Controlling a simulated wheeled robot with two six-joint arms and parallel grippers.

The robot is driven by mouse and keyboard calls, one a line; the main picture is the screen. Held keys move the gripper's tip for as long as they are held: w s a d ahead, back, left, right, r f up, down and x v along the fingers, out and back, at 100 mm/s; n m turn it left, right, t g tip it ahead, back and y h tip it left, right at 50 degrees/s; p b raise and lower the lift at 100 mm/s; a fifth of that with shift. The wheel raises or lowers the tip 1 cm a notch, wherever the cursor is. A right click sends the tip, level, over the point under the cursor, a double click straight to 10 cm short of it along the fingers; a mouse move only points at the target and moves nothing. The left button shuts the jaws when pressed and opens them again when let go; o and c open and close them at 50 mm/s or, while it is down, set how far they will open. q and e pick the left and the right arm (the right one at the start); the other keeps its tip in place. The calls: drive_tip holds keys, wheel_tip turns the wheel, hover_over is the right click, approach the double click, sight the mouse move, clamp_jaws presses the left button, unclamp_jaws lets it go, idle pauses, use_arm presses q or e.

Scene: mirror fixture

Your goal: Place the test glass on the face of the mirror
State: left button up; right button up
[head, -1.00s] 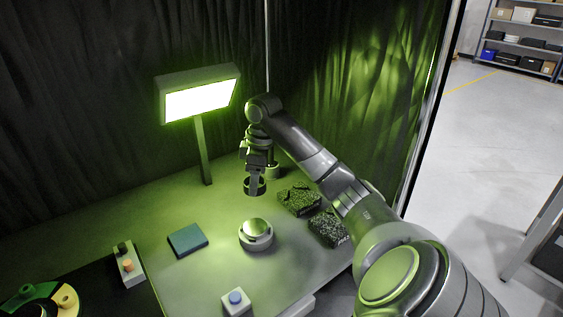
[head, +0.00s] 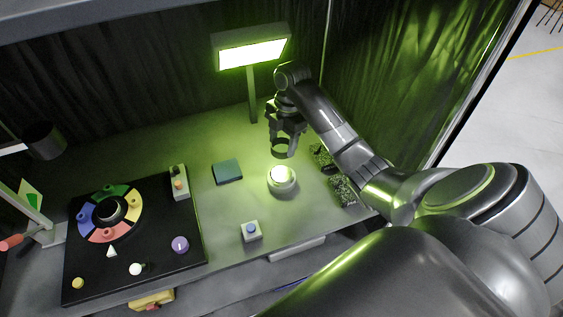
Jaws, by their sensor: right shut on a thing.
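The mirror (head: 281,175) is a bright round face on a pale round fixture (head: 283,188), on the table right of centre. My right gripper (head: 285,140) hangs above and just behind it, pointing down. It is shut on the test glass (head: 284,150), a dark-rimmed round piece held above the table and apart from the mirror. My left gripper is not in view.
A lit lamp (head: 250,54) stands behind. A teal block (head: 227,172) lies left of the mirror, a blue-button box (head: 251,231) in front. Dark speckled blocks (head: 343,190) lie to the right. A black board (head: 80,285) with a coloured ring (head: 83,215) fills the left.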

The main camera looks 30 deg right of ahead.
drive_tip(key=shift+f, duration=0.2)
wheel_tip(320, 180, down, 5)
drive_tip(key=b, duration=0.4)
drive_tip(key=shift+a+r, duration=0.1)
drive_tip(key=shift+a, duration=0.05)
drive_tip(key=shift+f, duration=0.3)
wheel_tip(320, 180, down, 3)
drive_tip(key=shift+f+p, duration=0.1)
drive_tip(key=shift+p, duration=0.55)
drive_tip(key=shift+f, duration=0.55)
drive_tip(key=o, duration=1.1)
drive_tip(key=shift+f, duration=0.1)
